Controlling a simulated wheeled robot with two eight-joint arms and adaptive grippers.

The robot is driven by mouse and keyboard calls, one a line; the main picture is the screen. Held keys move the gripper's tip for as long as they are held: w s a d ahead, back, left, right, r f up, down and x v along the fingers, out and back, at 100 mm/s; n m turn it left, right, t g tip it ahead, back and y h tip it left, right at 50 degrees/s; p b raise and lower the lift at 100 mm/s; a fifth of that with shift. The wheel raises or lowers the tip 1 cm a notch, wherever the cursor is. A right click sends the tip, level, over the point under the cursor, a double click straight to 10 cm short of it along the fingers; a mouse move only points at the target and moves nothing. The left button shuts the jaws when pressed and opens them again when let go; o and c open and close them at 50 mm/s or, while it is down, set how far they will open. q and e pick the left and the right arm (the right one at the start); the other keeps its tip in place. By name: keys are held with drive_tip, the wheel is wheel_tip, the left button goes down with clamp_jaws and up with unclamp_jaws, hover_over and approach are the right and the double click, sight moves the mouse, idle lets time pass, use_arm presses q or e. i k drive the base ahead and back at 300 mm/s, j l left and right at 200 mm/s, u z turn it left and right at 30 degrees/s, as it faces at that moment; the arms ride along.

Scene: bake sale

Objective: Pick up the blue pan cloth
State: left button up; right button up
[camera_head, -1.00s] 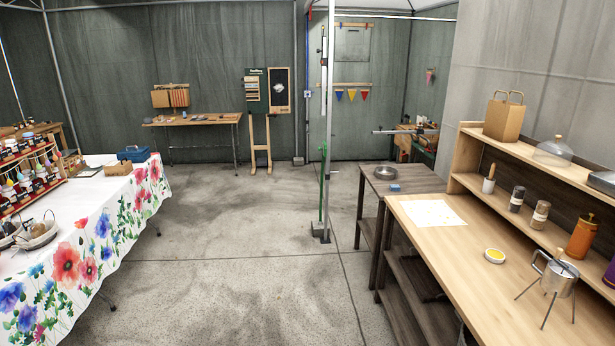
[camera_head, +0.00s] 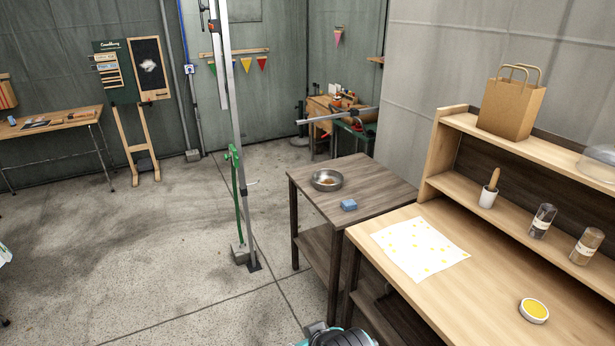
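A small folded blue cloth (camera_head: 348,205) lies on the dark wooden side table (camera_head: 372,181), near its front right part. A round metal pan (camera_head: 327,180) sits on the same table just behind and to the left of the cloth, apart from it. A grey and teal part of my arm shows at the bottom edge, below the table. Neither gripper can be made out, and nothing touches the cloth.
A light wooden counter (camera_head: 455,290) with a shelf adjoins the side table on the right. It carries a spotted paper sheet (camera_head: 419,247) and a yellow-topped tin (camera_head: 534,310). A thin metal pole (camera_head: 236,150) stands left of the side table. Open concrete floor lies to the left.

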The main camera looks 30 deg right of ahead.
sight(348, 205)
drive_tip(key=i+z, duration=0.2)
drive_tip(key=i, duration=0.25)
drive_tip(key=i+z, duration=0.2)
drive_tip(key=i, duration=0.25)
drive_tip(key=i+z, duration=0.25)
drive_tip(key=i, duration=0.2)
drive_tip(key=i+j+z, duration=0.2)
drive_tip(key=i, duration=0.25)
drive_tip(key=i+j+z, duration=0.2)
drive_tip(key=i, duration=0.2)
drive_tip(key=i+j+z, duration=0.25)
drive_tip(key=i+l, duration=0.1)
